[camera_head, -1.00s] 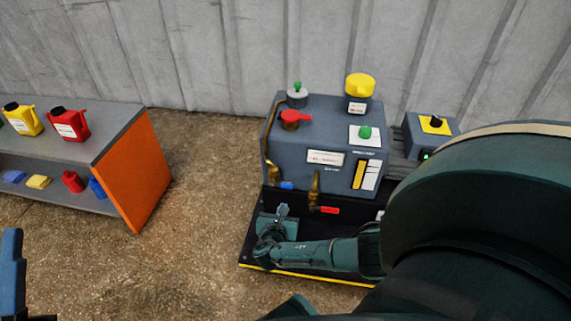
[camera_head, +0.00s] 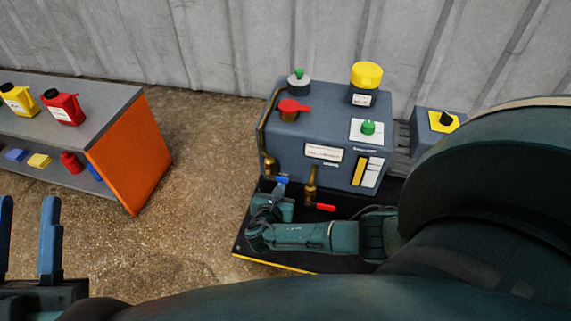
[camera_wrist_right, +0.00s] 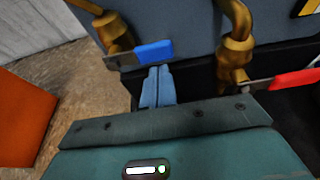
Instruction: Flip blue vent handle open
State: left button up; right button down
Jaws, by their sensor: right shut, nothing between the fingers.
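The blue vent handle (camera_head: 282,179) sticks out sideways from a brass valve (camera_head: 270,166) low on the front left of the grey furnace unit. In the right wrist view the blue handle (camera_wrist_right: 153,51) points right from its brass valve (camera_wrist_right: 113,33). My right gripper (camera_wrist_right: 160,70) is shut and empty, its blue fingertips just below the handle; I cannot tell whether they touch it. In the head view my right gripper (camera_head: 278,189) is at the handle, partly hidden by its wrist. My left gripper (camera_head: 28,202) is open and empty at the lower left.
A second brass valve (camera_head: 311,185) with a red handle (camera_head: 325,208) sits close on the right. The grey unit (camera_head: 300,137) carries a red lever and yellow and green knobs. An orange-ended bench (camera_head: 130,155) stands left, with open floor between.

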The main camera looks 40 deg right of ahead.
jog(key=shift+r, duration=0.25)
dwell(0.4)
